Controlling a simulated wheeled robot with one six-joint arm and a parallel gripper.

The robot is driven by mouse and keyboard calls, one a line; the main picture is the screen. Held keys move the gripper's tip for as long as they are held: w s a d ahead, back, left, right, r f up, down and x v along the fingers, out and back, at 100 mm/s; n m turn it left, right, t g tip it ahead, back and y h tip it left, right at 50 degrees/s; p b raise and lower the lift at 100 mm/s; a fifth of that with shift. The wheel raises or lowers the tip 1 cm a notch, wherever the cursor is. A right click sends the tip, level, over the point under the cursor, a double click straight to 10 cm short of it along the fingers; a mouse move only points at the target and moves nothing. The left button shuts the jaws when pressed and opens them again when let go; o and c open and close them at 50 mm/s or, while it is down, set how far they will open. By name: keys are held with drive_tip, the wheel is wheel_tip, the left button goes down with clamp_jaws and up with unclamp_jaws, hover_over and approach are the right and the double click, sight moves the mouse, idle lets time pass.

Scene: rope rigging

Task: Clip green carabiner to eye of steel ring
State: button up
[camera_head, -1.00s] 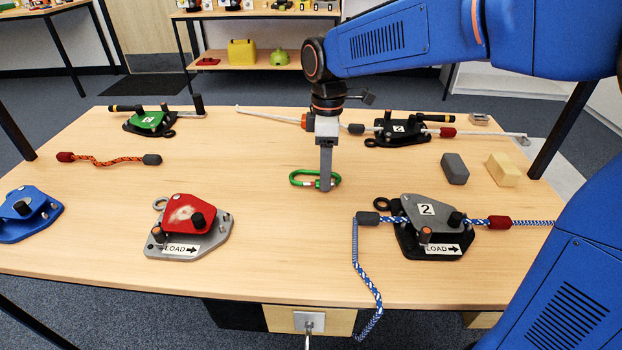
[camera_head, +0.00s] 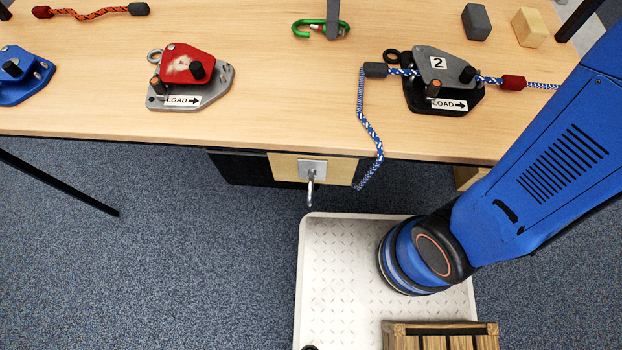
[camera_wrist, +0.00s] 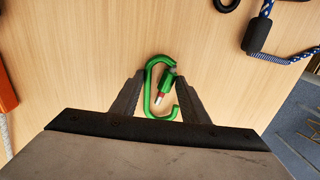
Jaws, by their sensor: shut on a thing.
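The green carabiner (camera_head: 303,32) is at the table's middle, held between the two fingers of my gripper (camera_head: 333,34). In the wrist view the carabiner (camera_wrist: 149,88) sits between the fingertips of my gripper (camera_wrist: 162,88), and its gate, with a silver and red end, is tilted inward, leaving a gap near the hook. I cannot tell whether it touches the tabletop. A steel ring (camera_head: 310,190) hangs from a metal plate (camera_head: 312,169) on the wooden block below the table's front edge, nearer than the carabiner.
A red-and-grey rope clamp (camera_head: 190,70) stands left of the carabiner. A grey clamp marked 2 (camera_head: 440,68) stands right, its blue rope (camera_head: 366,125) hanging over the front edge. Grey (camera_head: 476,22) and wooden (camera_head: 529,27) blocks lie at the back right. The front centre tabletop is clear.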

drive_tip(key=shift+r, duration=0.1)
drive_tip(key=shift+r, duration=1.45)
drive_tip(key=shift+s, duration=0.15)
